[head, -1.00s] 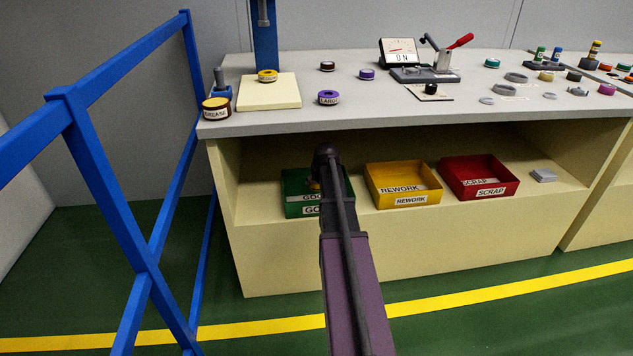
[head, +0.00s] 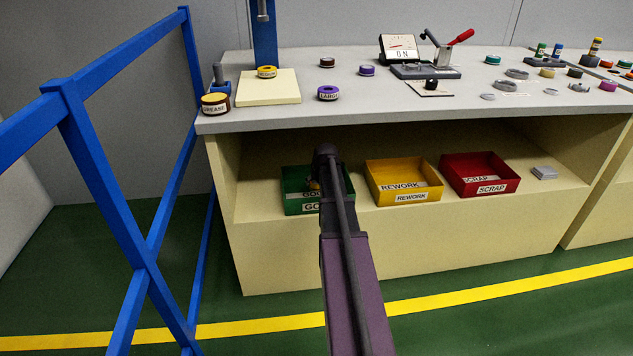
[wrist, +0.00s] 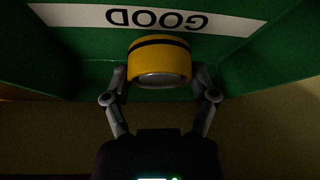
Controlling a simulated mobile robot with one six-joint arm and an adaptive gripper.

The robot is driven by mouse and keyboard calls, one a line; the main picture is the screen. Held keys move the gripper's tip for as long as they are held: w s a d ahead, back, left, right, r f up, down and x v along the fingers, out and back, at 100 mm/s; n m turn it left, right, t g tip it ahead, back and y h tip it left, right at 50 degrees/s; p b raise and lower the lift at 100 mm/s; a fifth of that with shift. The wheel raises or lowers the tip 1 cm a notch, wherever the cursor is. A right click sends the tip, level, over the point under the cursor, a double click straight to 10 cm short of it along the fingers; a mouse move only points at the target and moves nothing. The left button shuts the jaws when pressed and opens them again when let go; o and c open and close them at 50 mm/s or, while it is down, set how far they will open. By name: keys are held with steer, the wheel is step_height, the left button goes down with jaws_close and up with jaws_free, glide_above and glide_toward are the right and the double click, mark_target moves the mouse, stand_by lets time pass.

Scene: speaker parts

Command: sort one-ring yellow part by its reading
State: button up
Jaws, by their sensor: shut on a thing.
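In the wrist view, my gripper (wrist: 160,88) is shut on a yellow part (wrist: 158,62) with one black ring. The part is inside or just at the mouth of the green bin (wrist: 75,75), close to its GOOD label, which reads upside down there. In the head view, the green GOOD bin (head: 292,180) stands on the shelf under the bench, partly hidden behind my arm. My gripper is hidden there behind my arm. The meter (head: 402,47) on the bench shows ON below its dial; its exact reading is too small to tell.
The yellow REWORK bin (head: 411,196) and red SCRAP bin (head: 491,187) stand to the right on the same shelf. The bench top (head: 385,110) overhangs the bins. A blue railing (head: 110,180) stands at the left. Several loose parts lie on the bench.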

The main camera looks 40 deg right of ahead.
steer(key=shift+f+b, duration=1.65)
steer(key=shift+f, duration=0.05)
stand_by(0.7)
steer(key=o, duration=1.2)
steer(key=shift+r, duration=0.2)
step_height(320, 180, up, 9)
steer(key=p, duration=0.9)
steer(key=shift+f, duration=0.15)
steer(key=shift+a, duration=0.1)
